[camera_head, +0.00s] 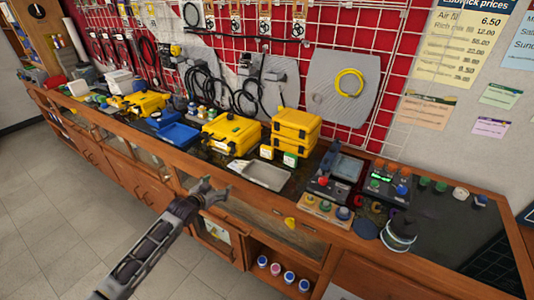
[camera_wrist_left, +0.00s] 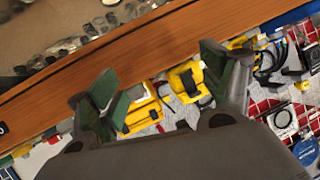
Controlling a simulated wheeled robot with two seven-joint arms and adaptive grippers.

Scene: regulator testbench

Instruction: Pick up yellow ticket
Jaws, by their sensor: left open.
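A small yellow piece (camera_head: 290,222), which looks like the yellow ticket, shows at the front edge of the wooden counter, right of my left gripper. It is too small to make out any print. My left gripper (camera_head: 217,190) is open and empty in front of the counter's front edge, left of the yellow piece and apart from it. In the left wrist view, the gripper's two fingers (camera_wrist_left: 163,88) stand wide apart with nothing between them. I cannot pick out the ticket in that view. My right gripper does not show.
The counter (camera_head: 180,172) is crowded. A grey metal tray (camera_head: 262,175) lies near the front edge, with yellow cases (camera_head: 232,133) behind it. A wooden block with colored knobs (camera_head: 325,209) stands to the right. The floor (camera_head: 60,210) in front is clear.

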